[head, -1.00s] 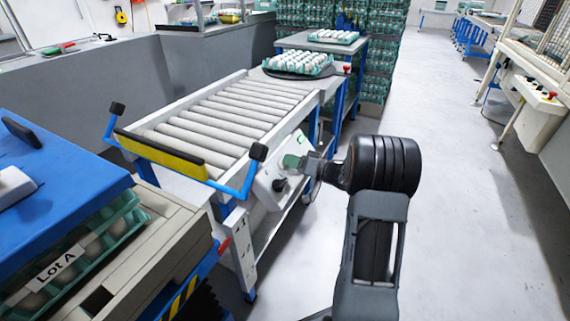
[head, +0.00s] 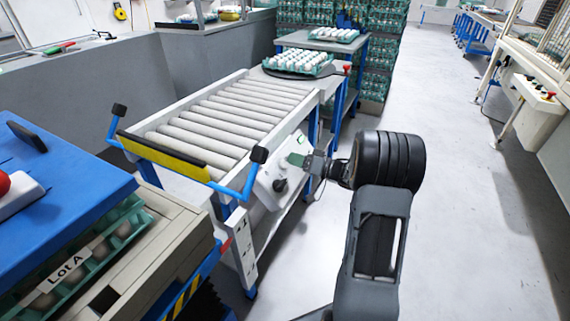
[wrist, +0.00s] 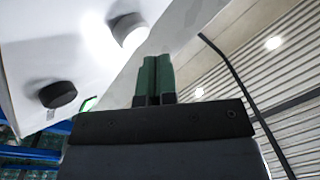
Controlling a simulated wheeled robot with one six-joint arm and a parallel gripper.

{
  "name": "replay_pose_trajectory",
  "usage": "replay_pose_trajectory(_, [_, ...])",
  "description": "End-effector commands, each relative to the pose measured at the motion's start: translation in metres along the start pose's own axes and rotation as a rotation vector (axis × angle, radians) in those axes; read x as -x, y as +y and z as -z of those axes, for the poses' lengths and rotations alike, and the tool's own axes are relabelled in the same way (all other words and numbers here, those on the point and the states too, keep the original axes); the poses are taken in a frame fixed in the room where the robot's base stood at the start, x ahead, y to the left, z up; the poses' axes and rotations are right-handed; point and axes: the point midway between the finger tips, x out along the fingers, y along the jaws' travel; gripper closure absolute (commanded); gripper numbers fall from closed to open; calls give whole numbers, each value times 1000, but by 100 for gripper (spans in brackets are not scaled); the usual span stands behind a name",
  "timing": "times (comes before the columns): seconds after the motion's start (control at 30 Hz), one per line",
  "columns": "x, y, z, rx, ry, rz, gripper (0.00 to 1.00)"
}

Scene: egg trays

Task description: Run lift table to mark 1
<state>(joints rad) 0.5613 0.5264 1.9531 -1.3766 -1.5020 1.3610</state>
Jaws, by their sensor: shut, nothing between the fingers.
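A white control panel (head: 268,188) with a black knob (head: 280,185) is fixed to the near side of the roller conveyor. My gripper (head: 298,160) is shut and empty at the panel's upper right part; I cannot tell if it touches. In the wrist view its green fingers (wrist: 156,76) are together, just below a pale round knob or button (wrist: 128,30). The black knob (wrist: 58,94) and part of a green-lit patch (wrist: 88,104) lie to their left. At lower left, a platform with a yellow-black striped edge (head: 186,297) may be the lift table.
A blue surface (head: 60,190) and an egg tray labelled Lot A (head: 67,270) are at the left. The roller conveyor (head: 225,120) leads to a tray of white eggs (head: 298,62). The floor to the right (head: 470,210) is clear.

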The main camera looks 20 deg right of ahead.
Motion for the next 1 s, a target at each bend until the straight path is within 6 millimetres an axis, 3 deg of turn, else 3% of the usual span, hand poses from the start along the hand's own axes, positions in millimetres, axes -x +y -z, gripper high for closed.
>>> replay_pose_trajectory(0.53, [31,-25,26,0,1,-1,100])
replay_pose_trajectory(1.0, [33,-24,24,0,0,0,100])
